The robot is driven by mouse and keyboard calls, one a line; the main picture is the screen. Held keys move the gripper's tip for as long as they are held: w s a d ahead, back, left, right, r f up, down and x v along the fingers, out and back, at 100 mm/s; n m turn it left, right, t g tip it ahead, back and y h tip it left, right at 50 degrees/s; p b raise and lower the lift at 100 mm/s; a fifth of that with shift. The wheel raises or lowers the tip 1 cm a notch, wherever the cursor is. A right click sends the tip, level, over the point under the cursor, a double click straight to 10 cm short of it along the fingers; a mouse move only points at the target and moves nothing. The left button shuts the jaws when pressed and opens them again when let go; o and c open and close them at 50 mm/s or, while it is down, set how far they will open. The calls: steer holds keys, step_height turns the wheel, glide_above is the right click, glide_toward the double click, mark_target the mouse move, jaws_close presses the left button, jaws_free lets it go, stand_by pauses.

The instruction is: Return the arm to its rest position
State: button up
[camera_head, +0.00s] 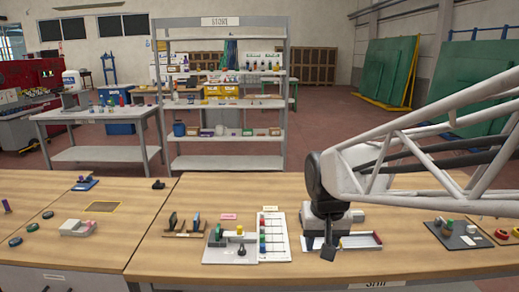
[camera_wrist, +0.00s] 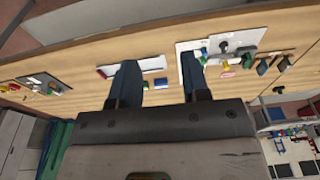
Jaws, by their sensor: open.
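My white lattice arm comes in from the right over the wooden bench (camera_head: 155,236). My gripper (camera_head: 328,250) hangs at its end, pointing down above the bench between the white board with coloured pieces and the shallow white tray. In the wrist view my gripper (camera_wrist: 160,78) has its two dark fingers wide apart, with nothing between them. The fingers appear clear of the bench, though the exact gap is hard to tell.
The white board (camera_head: 281,242) and grey fixture plate (camera_head: 225,257) lie left of my gripper. A dark mat (camera_head: 455,237) with small items lies farther right. A tall shelf (camera_head: 225,135) stands behind.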

steer(key=s+d, duration=0.2)
steer(key=s, duration=0.6)
steer(key=s+d, duration=0.3)
steer(key=s, duration=0.5)
steer(key=shift+s+f+t, duration=0.25)
steer(key=shift+f+t, duration=0.1)
steer(key=shift+t, duration=0.05)
